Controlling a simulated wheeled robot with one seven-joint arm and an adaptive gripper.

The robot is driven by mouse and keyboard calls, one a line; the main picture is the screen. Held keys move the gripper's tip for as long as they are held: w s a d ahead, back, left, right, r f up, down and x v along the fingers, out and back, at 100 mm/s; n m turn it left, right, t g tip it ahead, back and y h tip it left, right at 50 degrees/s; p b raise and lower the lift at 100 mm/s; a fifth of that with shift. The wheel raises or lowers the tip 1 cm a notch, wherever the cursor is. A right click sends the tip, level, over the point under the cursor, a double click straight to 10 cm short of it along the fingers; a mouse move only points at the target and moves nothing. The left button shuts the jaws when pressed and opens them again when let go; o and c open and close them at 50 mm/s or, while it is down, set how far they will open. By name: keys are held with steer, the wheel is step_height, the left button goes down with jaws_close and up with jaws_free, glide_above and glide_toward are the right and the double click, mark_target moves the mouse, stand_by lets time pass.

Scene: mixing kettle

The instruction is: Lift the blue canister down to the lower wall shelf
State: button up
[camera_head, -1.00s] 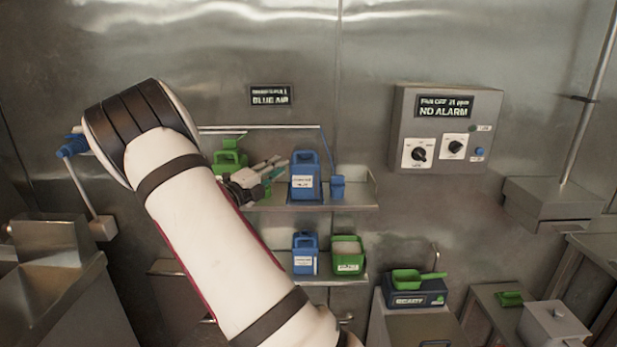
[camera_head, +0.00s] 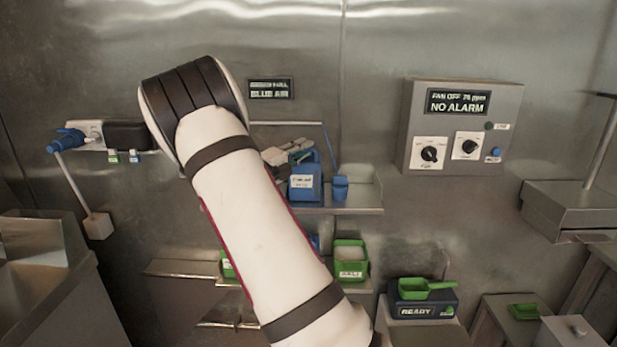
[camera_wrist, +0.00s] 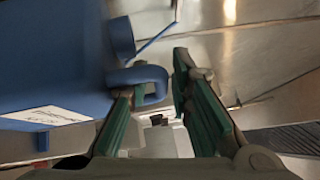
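A blue canister (camera_head: 305,188) with a white label stands on the upper wall shelf (camera_head: 360,208). My gripper (camera_head: 290,155) is at the upper left of this canister, close to its handle. In the wrist view the canister (camera_wrist: 50,60) fills the left side, and its handle loop (camera_wrist: 150,76) overlaps the left finger. The gripper's fingers (camera_wrist: 160,88) are apart, with the right finger clear of the handle. Whether the left finger passes through the loop is hard to tell. The lower wall shelf (camera_head: 180,268) is partly hidden by my arm.
On the lower shelf stand a green bin (camera_head: 351,262) and a mostly hidden green item (camera_head: 228,266). A sliver of blue (camera_head: 314,242) shows beside my arm. A small blue cup (camera_head: 340,188) sits right of the canister. A control box (camera_head: 462,125) is on the wall at right.

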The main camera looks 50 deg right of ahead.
jaws_close()
